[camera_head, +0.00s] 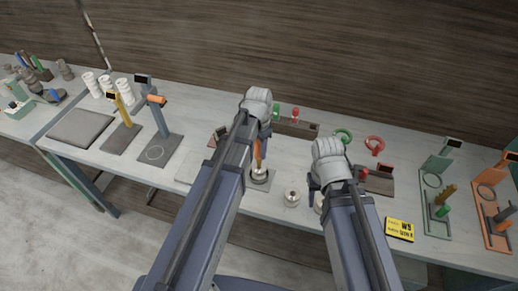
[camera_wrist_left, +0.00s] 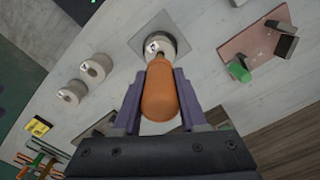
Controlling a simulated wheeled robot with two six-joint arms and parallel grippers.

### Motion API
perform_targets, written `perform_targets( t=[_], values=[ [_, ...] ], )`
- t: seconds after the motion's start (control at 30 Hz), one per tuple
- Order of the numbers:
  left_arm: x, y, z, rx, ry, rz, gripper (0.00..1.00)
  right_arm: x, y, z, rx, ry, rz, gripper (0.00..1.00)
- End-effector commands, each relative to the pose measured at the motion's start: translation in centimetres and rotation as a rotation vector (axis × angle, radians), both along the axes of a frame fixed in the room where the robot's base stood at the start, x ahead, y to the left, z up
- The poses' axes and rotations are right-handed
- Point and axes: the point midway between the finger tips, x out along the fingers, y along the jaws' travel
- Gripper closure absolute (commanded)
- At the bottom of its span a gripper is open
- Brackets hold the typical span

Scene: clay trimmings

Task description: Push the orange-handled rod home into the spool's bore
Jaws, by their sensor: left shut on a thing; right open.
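The orange-handled rod (camera_wrist_left: 160,92) is between the fingers of my left gripper (camera_wrist_left: 160,100) in the left wrist view. The gripper is shut on its orange handle, which also shows in the head view (camera_head: 257,150). The handle stands above the spool (camera_wrist_left: 168,45), which sits on a grey square plate (camera_wrist_left: 137,42). In the head view the spool (camera_head: 260,175) is directly below the handle. My right gripper (camera_head: 314,186) is open, low over the bench's front, right of the spool.
A loose pale spool (camera_head: 292,197) stands between my grippers; another (camera_head: 319,204) is partly hidden by my right gripper. A yellow sign (camera_head: 400,229) lies at the front right. Green and orange stands (camera_head: 435,190) are at far right, a grey stand (camera_head: 158,130) at left.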

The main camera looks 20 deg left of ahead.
Motion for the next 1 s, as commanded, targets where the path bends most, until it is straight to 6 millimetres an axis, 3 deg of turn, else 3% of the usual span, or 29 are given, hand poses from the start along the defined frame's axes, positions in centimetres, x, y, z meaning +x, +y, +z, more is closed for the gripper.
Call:
perform_targets(
  t=[1.0],
  values=[
    [0.0, 0.0, -2.0, 0.000, 0.000, 0.000, 1.00, 0.0, 0.0, -2.0, 0.000, 0.000, 0.000, 0.50]
  ],
)
